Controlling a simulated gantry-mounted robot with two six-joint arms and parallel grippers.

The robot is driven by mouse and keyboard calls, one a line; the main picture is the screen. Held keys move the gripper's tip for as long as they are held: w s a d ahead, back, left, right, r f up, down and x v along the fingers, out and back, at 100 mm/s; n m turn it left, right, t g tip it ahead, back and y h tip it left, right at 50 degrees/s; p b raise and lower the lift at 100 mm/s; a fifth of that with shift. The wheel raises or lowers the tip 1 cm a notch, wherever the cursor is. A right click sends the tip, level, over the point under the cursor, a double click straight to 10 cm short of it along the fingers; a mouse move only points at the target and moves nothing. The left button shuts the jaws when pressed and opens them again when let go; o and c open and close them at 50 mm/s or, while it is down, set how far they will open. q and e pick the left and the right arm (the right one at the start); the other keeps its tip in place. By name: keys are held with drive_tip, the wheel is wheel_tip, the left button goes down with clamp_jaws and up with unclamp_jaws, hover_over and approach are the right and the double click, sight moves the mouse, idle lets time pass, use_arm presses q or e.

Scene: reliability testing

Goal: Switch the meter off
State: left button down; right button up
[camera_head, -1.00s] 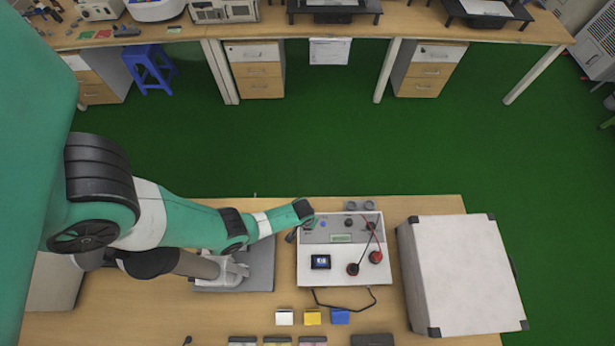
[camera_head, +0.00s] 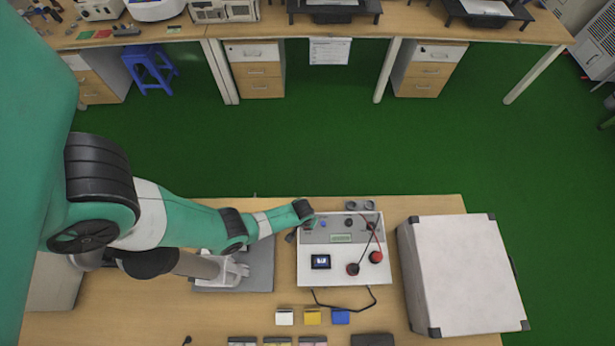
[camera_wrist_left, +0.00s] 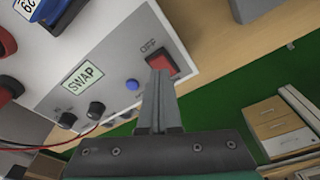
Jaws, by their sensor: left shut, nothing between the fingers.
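The meter is a white box (camera_head: 315,279) with a sloped grey panel, on the bench. In the left wrist view, a red rocker switch (camera_wrist_left: 160,63) sits at the panel's end beside the printed word OFF. My left gripper (camera_wrist_left: 159,74) is shut and empty, its tips right at the switch's near edge; I cannot tell whether they touch. The tips cover part of the switch. In the head view my left wrist is over the panel's left end and hides the fingertips. My right gripper is not in view.
Red and black leads cross the meter. A large white case (camera_head: 460,275) stands to its right. Small white, yellow and blue boxes (camera_head: 312,316) lie in front.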

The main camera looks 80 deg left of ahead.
use_arm(q)
drive_tip(key=shift+f+b, duration=0.95)
drive_tip(key=shift+f, duration=0.15)
idle(0.3)
wheel_tip(320, 180, up, 7)
drive_tip(key=p, duration=0.7)
drive_tip(key=shift+r, duration=0.15)
